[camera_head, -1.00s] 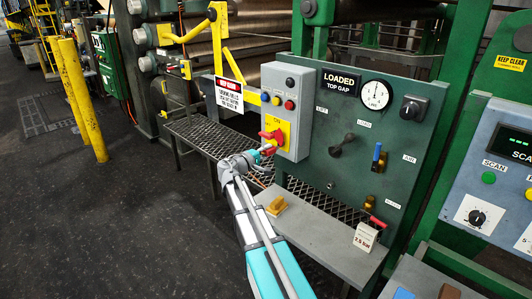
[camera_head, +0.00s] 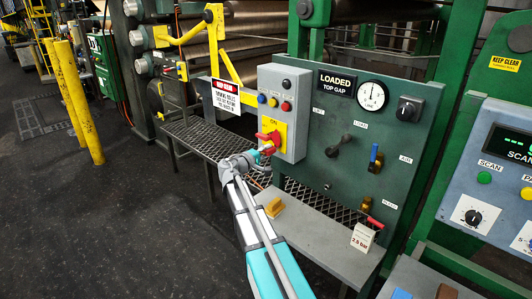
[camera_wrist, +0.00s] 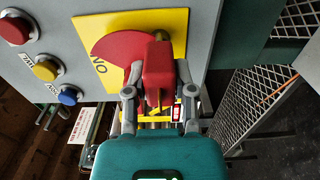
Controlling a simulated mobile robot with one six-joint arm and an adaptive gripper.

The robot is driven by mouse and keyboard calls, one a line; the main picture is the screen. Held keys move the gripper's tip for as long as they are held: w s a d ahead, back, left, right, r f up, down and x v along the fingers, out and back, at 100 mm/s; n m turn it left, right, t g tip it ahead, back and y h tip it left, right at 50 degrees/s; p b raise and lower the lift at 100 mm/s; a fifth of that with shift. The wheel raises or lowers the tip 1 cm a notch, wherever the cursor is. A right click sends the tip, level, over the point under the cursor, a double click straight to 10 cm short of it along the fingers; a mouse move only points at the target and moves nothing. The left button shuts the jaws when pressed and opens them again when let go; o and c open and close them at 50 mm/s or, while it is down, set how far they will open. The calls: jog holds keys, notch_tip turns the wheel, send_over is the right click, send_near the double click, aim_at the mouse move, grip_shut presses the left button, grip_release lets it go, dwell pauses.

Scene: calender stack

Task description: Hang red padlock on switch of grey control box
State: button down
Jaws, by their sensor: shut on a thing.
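The grey control box (camera_head: 292,84) is fixed to the left of the green panel. Its red rotary switch (camera_head: 266,138) sits on a yellow plate marked ON. The switch also shows in the wrist view as a red disc (camera_wrist: 118,48). My gripper (camera_wrist: 158,88) is shut on a red block-shaped body, apparently the red padlock (camera_wrist: 158,64), directly in front of the switch. The padlock overlaps the switch handle in the wrist view. Its shackle is hidden, so I cannot tell whether it passes through the switch. In the head view my gripper (camera_head: 260,154) is just below the switch.
Red, yellow and blue buttons (camera_wrist: 46,68) are on the box beside the switch. A grey shelf (camera_head: 315,233) below holds a yellow block (camera_head: 274,207) and a small white tag (camera_head: 362,238). A mesh platform (camera_head: 200,140) lies behind. A danger sign (camera_head: 226,96) hangs left.

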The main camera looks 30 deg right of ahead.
jog(key=shift+w+d, duration=0.15)
jog(key=shift+d, duration=0.35)
jog(key=shift+c, duration=1.9)
grip_release()
jog(key=o, duration=0.4)
jog(key=shift+a, duration=0.15)
jog(key=shift+v, duration=3.4)
